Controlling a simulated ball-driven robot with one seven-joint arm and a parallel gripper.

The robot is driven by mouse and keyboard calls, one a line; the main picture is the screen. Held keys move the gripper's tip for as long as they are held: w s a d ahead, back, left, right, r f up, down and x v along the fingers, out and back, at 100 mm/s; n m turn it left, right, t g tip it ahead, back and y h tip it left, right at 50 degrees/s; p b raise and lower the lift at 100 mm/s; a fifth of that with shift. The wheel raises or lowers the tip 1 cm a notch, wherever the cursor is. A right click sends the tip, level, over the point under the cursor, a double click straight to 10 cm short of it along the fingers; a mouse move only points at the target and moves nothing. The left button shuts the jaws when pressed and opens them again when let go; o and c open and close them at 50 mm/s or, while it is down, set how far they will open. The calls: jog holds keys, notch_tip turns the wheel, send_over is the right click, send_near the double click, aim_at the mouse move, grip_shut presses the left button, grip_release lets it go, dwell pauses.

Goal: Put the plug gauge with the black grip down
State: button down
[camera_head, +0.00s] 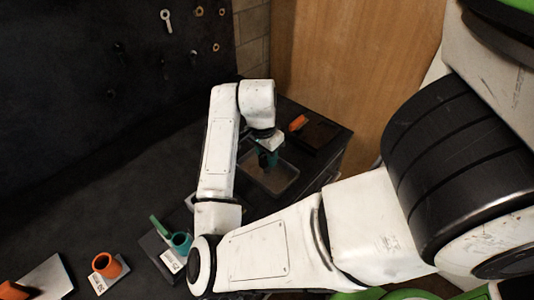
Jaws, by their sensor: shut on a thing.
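My gripper (267,150) points down over the far right part of the dark bench. It is shut on a small dark thing (264,160), which looks like the plug gauge with the black grip. Teal shows right beside it; I cannot tell whether that belongs to the gripper or the gauge. The held thing is over a shallow grey tray (285,186). I cannot tell whether its lower end touches the tray floor. My wrist hides part of the gripper.
A dark block with an orange-handled piece (298,122) lies right of the tray, near the bench edge. At front left stand an orange ring holder (106,265), a teal one (181,242) with a green piece beside it, and a grey plate (48,278). Tools hang on the back board.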

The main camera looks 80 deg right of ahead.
jog(key=shift+f, duration=0.15)
jog(key=c, duration=0.8)
grip_release()
jog(key=shift+c, duration=0.2)
notch_tip(320, 180, up, 12)
jog(key=a, duration=0.1)
jog(key=shift+w, duration=0.4)
jog(key=shift+a, duration=0.1)
